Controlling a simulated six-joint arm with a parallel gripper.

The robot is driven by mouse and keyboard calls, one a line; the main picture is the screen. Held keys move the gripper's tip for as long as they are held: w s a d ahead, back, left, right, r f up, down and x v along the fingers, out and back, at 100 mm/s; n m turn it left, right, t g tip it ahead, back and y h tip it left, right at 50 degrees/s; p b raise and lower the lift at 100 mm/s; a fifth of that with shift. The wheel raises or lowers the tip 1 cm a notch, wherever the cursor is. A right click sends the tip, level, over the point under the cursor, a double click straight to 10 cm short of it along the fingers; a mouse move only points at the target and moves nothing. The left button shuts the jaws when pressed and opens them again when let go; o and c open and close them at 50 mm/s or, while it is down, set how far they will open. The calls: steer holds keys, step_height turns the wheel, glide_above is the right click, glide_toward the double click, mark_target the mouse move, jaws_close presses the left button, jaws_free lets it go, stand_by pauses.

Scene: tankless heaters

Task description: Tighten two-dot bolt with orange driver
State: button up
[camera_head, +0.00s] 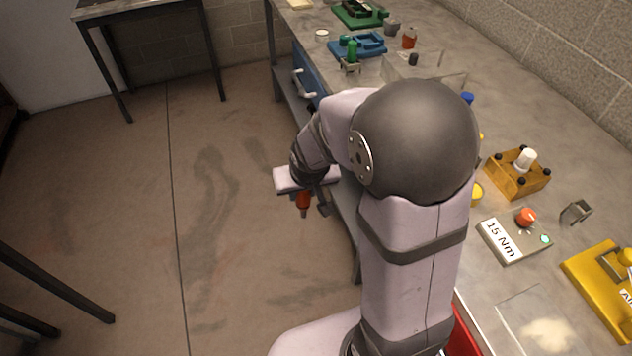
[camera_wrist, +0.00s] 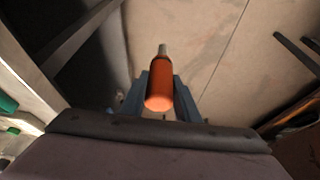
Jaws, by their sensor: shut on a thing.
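My gripper (camera_wrist: 161,98) is shut on the orange driver (camera_wrist: 159,84), whose handle sits between the two blue-grey fingers. In the wrist view its grey tip points away from the camera, towards the floor. In the head view the orange driver (camera_head: 303,200) hangs from my gripper, tip down, over the floor just left of the workbench's front edge. My arm hides part of the bench. I cannot make out a two-dot bolt in either view.
The workbench (camera_head: 462,258) carries an orange-brown block (camera_head: 517,178) with black corner knobs and a white cylinder, a "15 Nm" box (camera_head: 514,238), and a yellow fixture (camera_head: 604,282). Blue (camera_head: 371,46) and green (camera_head: 357,14) fixtures stand at the far end. Open floor lies left.

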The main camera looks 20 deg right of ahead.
steer(key=shift+s+m+h, duration=0.3)
steer(key=shift+s+m, duration=0.1)
steer(key=shift+m, duration=0.4)
steer(key=shift+d+r+m+h, duration=0.15)
steer(key=shift+r+m+h, duration=0.15)
steer(key=shift+m, duration=0.4)
steer(key=w+d+r+m+g+h+p, duration=0.2)
steer(key=w+d+r+m+p, duration=0.15)
steer(key=d+r+m, duration=0.4)
steer(key=w+d+r+m+g+h+p, duration=0.15)
steer(key=w+d+r+m, duration=0.35)
steer(key=d+r, duration=0.5)
steer(key=s+d+r+m+g+p, duration=0.1)
steer(key=d+r+m+p, duration=0.1)
steer(key=d, duration=0.4)
steer(key=s+d+r+m+g+p, duration=0.1)
steer(key=s+d+p, duration=0.15)
steer(key=d, duration=0.25)
steer(key=s+d+r+m+p, duration=0.1)
steer(key=d+r+m+p, duration=0.1)
steer(key=d, duration=0.4)
steer(key=s+d+r+m+g+y+p, duration=0.2)
steer(key=s+d+m+p, duration=0.3)
steer(key=s+d+p, duration=0.5)
steer(key=s+d, duration=0.9)
steer(key=s, duration=0.3)
steer(key=shift+d+r+m+p, duration=0.25)
steer(key=shift+r+m+p, duration=0.05)
steer(key=shift+m, duration=0.05)
